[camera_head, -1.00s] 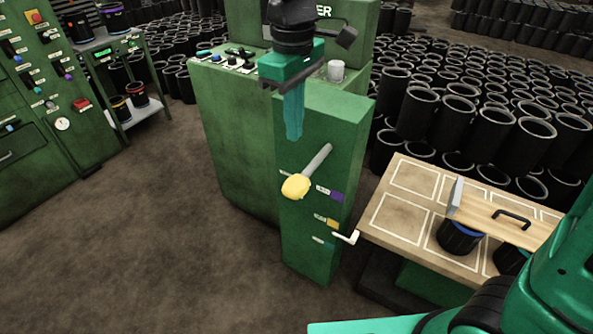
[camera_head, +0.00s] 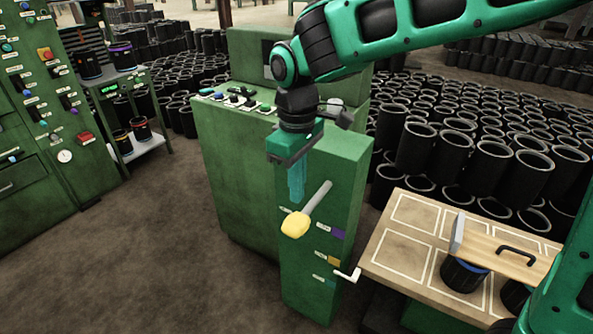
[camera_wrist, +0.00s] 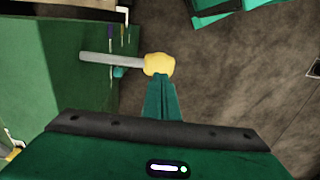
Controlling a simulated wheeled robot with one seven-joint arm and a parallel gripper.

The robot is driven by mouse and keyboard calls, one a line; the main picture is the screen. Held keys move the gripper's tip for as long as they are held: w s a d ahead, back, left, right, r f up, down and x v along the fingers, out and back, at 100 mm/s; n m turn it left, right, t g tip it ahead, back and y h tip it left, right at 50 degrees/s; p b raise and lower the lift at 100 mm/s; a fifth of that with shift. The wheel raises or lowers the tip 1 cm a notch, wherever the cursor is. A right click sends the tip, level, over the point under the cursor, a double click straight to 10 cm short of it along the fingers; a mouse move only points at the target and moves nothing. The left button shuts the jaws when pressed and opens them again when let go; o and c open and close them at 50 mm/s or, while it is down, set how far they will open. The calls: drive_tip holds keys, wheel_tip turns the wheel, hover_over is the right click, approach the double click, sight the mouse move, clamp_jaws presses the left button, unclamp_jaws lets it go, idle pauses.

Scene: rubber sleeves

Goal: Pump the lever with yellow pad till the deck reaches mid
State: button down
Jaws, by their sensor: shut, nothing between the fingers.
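The lever (camera_head: 319,197) is a grey rod on the green pedestal's front, tipped with a yellow pad (camera_head: 295,225). It points out toward the lower left. Coloured level tags run down the pedestal: purple (camera_head: 338,233), orange (camera_head: 333,260) and teal (camera_head: 330,283). My gripper (camera_head: 296,201) is shut and empty, pointing down, with its fingertips just above the yellow pad. In the wrist view the fingers (camera_wrist: 161,83) reach the edge of the yellow pad (camera_wrist: 159,65); I cannot tell if they touch. A white crank-like pointer (camera_head: 347,275) sits at the pedestal's right edge, near the orange and teal tags.
A wooden table (camera_head: 385,250) stands at the right, with outlined squares, a handled board (camera_head: 505,257) and black sleeves. Green cabinets and a shelf (camera_head: 140,148) are at the left. Many black sleeves stand behind. The floor (camera_head: 150,250) in front is clear.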

sight(296, 221)
wheel_tip(296, 221, down, 7)
drive_tip(key=shift+r, duration=0.1)
drive_tip(key=shift+a, duration=0.1)
idle(0.5)
